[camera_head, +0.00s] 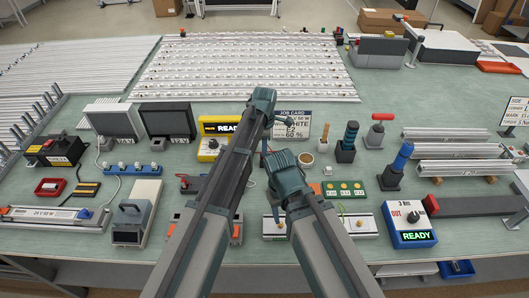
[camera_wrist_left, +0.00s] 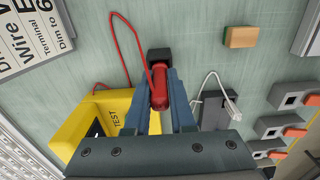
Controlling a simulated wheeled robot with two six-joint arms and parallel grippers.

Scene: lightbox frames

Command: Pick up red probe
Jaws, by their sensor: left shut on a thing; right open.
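The red probe (camera_wrist_left: 159,88) sits between the blue fingers of my left gripper (camera_wrist_left: 158,102) in the left wrist view. The gripper is shut on it. A dark block (camera_wrist_left: 160,54) is at the probe's far end; I cannot tell whether they are joined. A red lead (camera_wrist_left: 132,35) loops beside it toward the yellow tester (camera_wrist_left: 75,135). In the head view the probe is hidden; my left gripper (camera_head: 263,103) is near the job card, right of the yellow tester (camera_head: 211,146). My right gripper (camera_head: 277,162) is below it, open; its fingertips are mostly hidden.
The job card (camera_head: 293,121) stands behind the grippers. A dark block with a pale lead (camera_wrist_left: 215,110) is right of the probe. Two screens (camera_head: 168,121) stand left.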

